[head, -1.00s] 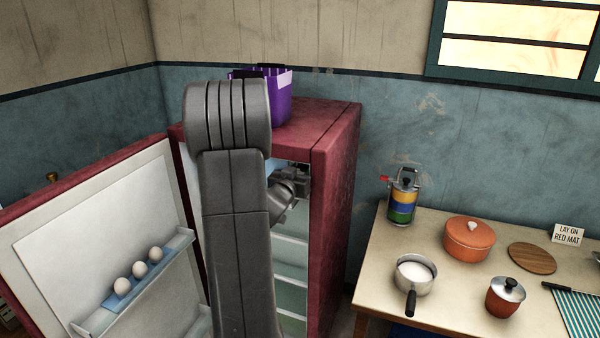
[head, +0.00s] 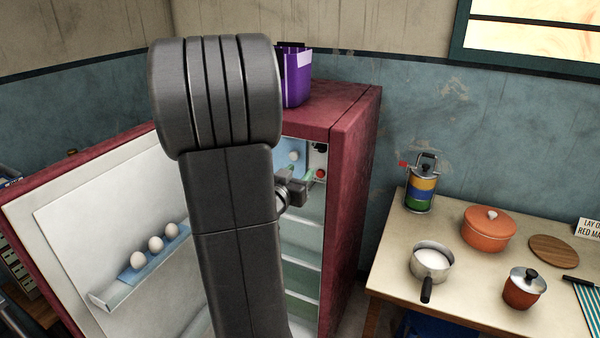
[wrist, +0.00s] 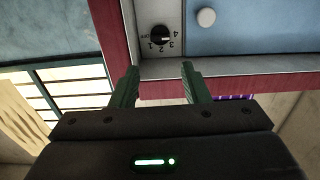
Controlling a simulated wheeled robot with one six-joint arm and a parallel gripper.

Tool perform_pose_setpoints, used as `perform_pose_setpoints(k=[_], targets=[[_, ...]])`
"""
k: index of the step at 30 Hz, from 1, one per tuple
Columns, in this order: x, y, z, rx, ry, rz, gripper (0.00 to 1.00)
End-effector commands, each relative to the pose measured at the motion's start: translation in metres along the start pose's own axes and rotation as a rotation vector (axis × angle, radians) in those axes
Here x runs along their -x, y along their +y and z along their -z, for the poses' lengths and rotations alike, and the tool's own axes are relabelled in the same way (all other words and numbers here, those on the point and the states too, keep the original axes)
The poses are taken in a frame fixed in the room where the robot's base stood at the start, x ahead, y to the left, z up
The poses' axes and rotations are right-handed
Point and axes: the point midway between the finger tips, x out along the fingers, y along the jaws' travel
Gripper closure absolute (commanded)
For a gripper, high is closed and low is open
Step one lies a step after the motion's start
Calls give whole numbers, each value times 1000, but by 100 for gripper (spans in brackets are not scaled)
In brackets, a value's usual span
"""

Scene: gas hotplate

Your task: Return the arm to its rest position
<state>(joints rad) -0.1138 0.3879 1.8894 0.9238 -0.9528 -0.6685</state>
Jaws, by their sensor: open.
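My gripper (wrist: 158,82) is open and empty in the wrist view, its two green fingers apart. It points at the upper inside of the red fridge, near a black numbered dial (wrist: 162,35) and a white round knob (wrist: 206,17) on a blue panel. In the head view my arm's large grey links stand in front of the open red fridge (head: 345,160).
The fridge door (head: 85,235) stands open at left, with several eggs (head: 156,244) on its shelf. A purple container (head: 296,85) is on the fridge top. At right, a table (head: 390,280) holds a striped canister (head: 421,190), an orange pot (head: 489,232), a saucepan (head: 431,260) and a small lidded pot (head: 522,290).

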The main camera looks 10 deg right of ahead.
Motion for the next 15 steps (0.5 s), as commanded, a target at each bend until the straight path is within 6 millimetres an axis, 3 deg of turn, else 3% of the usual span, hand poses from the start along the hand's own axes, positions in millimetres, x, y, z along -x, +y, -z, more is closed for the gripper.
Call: perform_pose_setpoints(k=[8,15], targets=[[-5,0,0,0,0,0,58],[-42,1,1,1,0,-4,58]])
